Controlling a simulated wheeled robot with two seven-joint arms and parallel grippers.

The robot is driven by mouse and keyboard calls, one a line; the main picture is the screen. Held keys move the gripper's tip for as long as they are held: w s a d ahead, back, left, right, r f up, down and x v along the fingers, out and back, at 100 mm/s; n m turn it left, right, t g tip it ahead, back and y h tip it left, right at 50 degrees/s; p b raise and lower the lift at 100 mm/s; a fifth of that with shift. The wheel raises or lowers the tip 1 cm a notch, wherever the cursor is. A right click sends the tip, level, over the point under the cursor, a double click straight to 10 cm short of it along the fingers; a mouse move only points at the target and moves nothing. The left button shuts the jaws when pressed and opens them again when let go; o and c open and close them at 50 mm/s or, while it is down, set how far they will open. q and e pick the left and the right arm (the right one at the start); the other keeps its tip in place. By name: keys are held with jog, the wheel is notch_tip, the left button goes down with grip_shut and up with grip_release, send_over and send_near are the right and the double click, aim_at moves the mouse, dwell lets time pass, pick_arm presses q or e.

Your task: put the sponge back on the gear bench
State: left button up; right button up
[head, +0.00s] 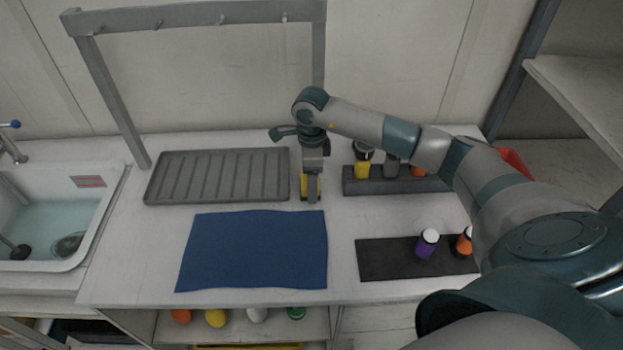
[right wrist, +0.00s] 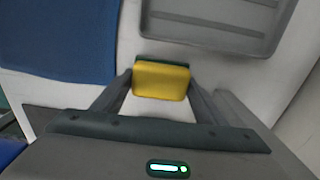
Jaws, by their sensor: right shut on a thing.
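The yellow sponge with a dark green side shows in the right wrist view (right wrist: 161,82), between the fingers of my right gripper (right wrist: 160,92). In the head view the gripper (head: 311,198) points down, shut on the sponge (head: 319,186), which is partly hidden behind it. They are at the white gear bench (head: 140,235), between the grey ribbed tray and the dark bottle rack, just behind the blue mat's right end. I cannot tell whether the sponge touches the bench top. My left gripper is not in view.
The grey ribbed tray (head: 220,199) is left of the gripper, the blue mat (head: 255,250) in front. The dark rack (head: 385,187) holds bottles. A dark mat (head: 385,262) carries a purple bottle (head: 427,244) and an orange bottle (head: 464,241). A sink (head: 95,225) lies far left.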

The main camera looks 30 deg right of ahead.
jog(key=shift+f, duration=0.15)
jog(key=o, duration=1)
